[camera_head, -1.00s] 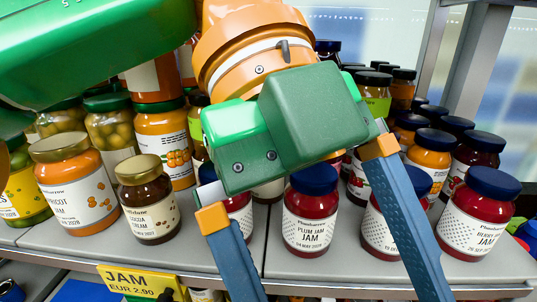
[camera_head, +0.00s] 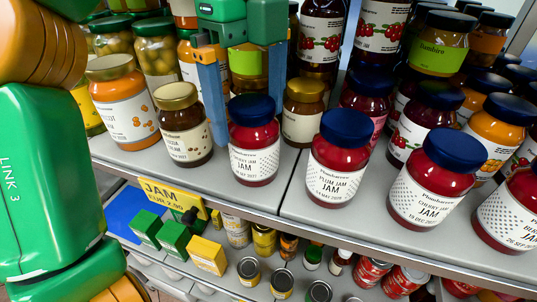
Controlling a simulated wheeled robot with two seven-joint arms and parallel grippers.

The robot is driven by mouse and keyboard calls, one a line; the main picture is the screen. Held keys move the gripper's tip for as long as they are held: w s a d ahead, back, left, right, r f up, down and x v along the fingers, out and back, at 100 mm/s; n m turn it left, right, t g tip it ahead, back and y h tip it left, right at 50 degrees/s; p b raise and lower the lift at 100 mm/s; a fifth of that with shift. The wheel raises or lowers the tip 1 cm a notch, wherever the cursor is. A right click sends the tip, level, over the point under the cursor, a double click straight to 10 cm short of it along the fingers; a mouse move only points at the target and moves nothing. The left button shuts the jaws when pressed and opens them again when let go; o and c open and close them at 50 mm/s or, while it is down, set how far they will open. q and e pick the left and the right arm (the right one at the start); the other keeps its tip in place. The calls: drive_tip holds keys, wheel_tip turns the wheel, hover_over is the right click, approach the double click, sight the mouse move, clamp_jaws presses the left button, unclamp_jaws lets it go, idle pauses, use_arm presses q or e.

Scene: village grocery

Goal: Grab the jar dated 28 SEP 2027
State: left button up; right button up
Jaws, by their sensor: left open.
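A berry jam jar (camera_head: 512,212) with a red body and white label is cut off by the right edge. Its small date seems to read 26 or 28 SEP, with the year cut off. To its left in the front row stand a cherry jam jar (camera_head: 431,192) dated in DEC, a plum jam jar (camera_head: 337,160) dated in MAY and another cherry jam jar (camera_head: 254,145), all with dark blue lids. My right gripper is out of view.
A brown cocoa cream jar (camera_head: 185,128) and an apricot jar (camera_head: 122,102) stand left of the gripper. More jars crowd behind the front row. A yellow price tag (camera_head: 172,196) hangs on the shelf edge. Boxes and cans fill the lower shelf.

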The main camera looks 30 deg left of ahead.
sight(255, 151)
use_arm(q)
drive_tip(key=shift+s+d+f, duration=0.3)
drive_tip(key=shift+f, duration=0.2)
drive_tip(key=shift+w+a+f, duration=0.1)
drive_tip(key=shift+a+f, duration=0.05)
drive_tip(key=shift+f, duration=0.15)
drive_tip(key=f, duration=0.4)
drive_tip(key=shift+w+a+f, duration=0.1)
drive_tip(key=shift+w+f, duration=0.2)
drive_tip(key=shift+f, duration=0.1)
drive_tip(key=shift+s+f, duration=0.1)
drive_tip(key=shift+f, duration=0.2)
clamp_jaws()
